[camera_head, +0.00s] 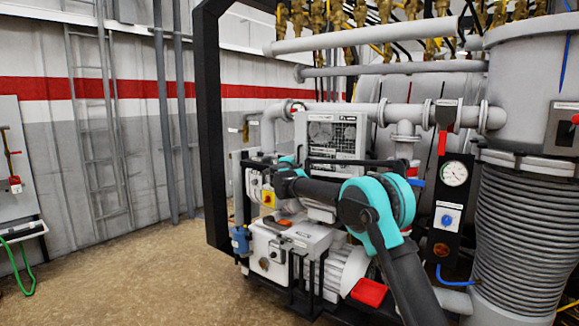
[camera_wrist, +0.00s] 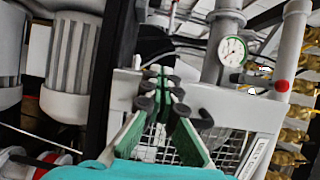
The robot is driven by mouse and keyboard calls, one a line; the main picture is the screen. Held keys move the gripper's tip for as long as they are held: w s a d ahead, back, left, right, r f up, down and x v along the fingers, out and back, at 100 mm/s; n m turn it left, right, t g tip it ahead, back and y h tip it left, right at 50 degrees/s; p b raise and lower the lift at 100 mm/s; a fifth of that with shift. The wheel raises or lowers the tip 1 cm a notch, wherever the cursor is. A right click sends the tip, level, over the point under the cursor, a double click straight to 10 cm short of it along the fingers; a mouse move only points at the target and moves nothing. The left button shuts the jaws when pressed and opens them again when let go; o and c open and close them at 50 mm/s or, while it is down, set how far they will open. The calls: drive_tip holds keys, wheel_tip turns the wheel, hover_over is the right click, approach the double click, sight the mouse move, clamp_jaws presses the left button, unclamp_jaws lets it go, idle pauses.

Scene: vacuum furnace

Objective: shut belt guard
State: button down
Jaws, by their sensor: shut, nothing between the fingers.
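The belt guard appears to be the white-framed panel with dark mesh (camera_head: 335,137) on the pump unit, behind my arm in the head view. Its lower part is partly covered by my arm and dark bars. In the wrist view a white frame with mesh (camera_wrist: 262,125) lies behind my fingers. My gripper (camera_wrist: 160,78) is shut and empty, its green-padded fingers meeting in front of this frame. I cannot tell whether the fingertips touch it. In the head view my gripper is hard to make out among the pump parts.
A pressure gauge (camera_wrist: 232,51) and grey pipes stand beyond the frame in the wrist view. In the head view, a ribbed column (camera_head: 525,235) and a gauge panel (camera_head: 452,205) are on the right. A black post (camera_head: 209,120) rises on the left. The brown floor (camera_head: 150,275) at left is clear.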

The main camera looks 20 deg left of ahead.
drive_tip(key=w+d+h, duration=0.1)
drive_tip(key=w, duration=0.5)
drive_tip(key=shift+w+m, duration=0.2)
drive_tip(key=shift+m, duration=0.2)
